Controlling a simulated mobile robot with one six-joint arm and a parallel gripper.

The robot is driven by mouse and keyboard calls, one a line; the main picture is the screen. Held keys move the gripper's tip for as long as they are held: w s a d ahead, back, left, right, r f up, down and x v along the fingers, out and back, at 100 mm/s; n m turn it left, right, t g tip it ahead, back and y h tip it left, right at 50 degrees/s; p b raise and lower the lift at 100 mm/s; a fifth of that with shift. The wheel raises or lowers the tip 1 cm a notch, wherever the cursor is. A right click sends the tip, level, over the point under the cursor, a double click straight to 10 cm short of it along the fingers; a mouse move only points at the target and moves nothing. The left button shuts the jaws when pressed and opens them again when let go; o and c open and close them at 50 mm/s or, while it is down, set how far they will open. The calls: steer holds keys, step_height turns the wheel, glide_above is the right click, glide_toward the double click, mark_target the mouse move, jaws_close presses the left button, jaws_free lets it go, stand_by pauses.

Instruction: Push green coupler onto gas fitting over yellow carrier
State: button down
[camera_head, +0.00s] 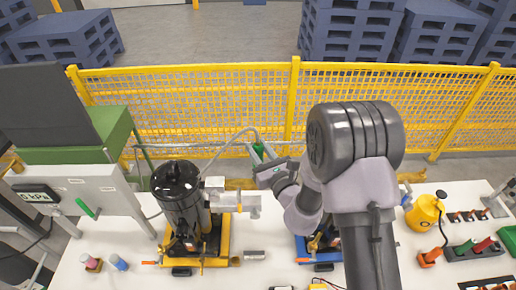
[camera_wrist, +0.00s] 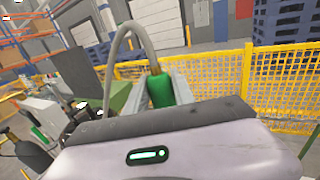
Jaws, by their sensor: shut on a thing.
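My gripper (camera_head: 268,163) is shut on the green coupler (camera_head: 258,150), with a grey hose running from it to the left. In the wrist view the green coupler (camera_wrist: 160,90) sits between the fingers, the hose arching up from its top. The yellow carrier (camera_head: 222,236) holds a black compressor (camera_head: 178,195) on the white table, to the left of and below my gripper. A pale bracket-like part (camera_head: 232,199) stands at the carrier's right. The coupler is held up and apart from it. I cannot make out the gas fitting clearly.
A second carrier, blue (camera_head: 304,250), is partly hidden behind my arm. A grey and green machine with a display (camera_head: 38,196) stands at the left. A yellow mesh fence (camera_head: 200,100) runs behind the table. A yellow bottle (camera_head: 424,214) and several tools stand at the right.

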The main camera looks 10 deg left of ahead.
steer(key=shift+f+b, duration=1.15)
steer(key=shift+f, duration=0.15)
steer(key=c, duration=1)
jaws_free()
steer(key=p+v, duration=0.5)
steer(key=v, duration=1.2)
steer(key=shift+s, duration=0.25)
steer(key=shift+d, duration=0.15)
